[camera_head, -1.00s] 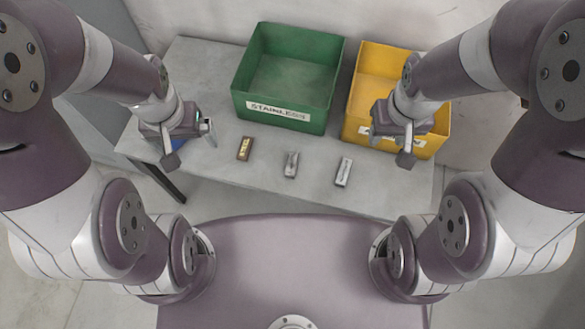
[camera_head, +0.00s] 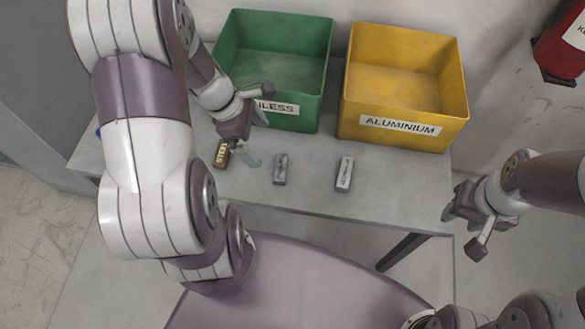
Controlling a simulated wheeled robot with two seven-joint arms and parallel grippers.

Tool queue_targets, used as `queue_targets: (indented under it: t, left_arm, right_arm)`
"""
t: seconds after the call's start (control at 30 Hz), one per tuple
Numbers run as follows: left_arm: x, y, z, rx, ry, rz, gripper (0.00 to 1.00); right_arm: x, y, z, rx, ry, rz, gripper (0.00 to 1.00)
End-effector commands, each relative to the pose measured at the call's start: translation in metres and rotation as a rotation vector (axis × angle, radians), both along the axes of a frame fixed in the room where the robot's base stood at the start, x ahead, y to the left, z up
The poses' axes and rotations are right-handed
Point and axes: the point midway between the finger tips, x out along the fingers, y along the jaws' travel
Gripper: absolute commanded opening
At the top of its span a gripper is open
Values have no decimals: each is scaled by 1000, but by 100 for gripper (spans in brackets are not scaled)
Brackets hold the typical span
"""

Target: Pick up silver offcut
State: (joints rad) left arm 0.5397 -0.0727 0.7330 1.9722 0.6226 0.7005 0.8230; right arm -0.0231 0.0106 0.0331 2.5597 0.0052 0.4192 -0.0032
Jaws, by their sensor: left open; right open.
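Three small block offcuts lie in a row on the grey table. The left one (camera_head: 221,154) is brass-brown with lettering that looks like "STEEL". The middle one (camera_head: 280,168) is dull grey with markings too small to read. The right one (camera_head: 344,173) is lighter silver with a pale label along it. My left gripper (camera_head: 255,138) is open and empty, above the table between the brown block and the middle block, close to both. My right gripper (camera_head: 484,224) is open and empty, off the table's right side.
A green bin (camera_head: 287,116) with a partly hidden "STAINLESS" label stands at the back. A yellow bin (camera_head: 425,140) labelled "ALUMINIUM" stands to its right. A red object (camera_head: 560,50) is at the upper right on the wall.

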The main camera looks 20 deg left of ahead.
Motion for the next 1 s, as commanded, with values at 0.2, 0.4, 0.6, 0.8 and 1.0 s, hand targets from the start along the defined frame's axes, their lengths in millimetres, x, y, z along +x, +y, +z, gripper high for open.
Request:
queue_targets:
  t: [0.2,0.4,0.6,0.8,1.0]
  left_arm:
    - [5,-17,-50,0,8,2,100]
    - [9,-27,-72,1,4,2,100]
    - [16,-38,-109,1,5,0,100]
    - [18,-42,-117,3,4,1,100]
    - [18,-42,-116,2,3,1,77]
  right_arm:
    - [0,0,-24,0,1,0,45]
    - [0,0,-33,0,1,0,45]
    - [0,0,-53,0,1,0,45]
    - [0,0,-55,0,1,0,45]
    - [0,0,-54,0,1,0,45]
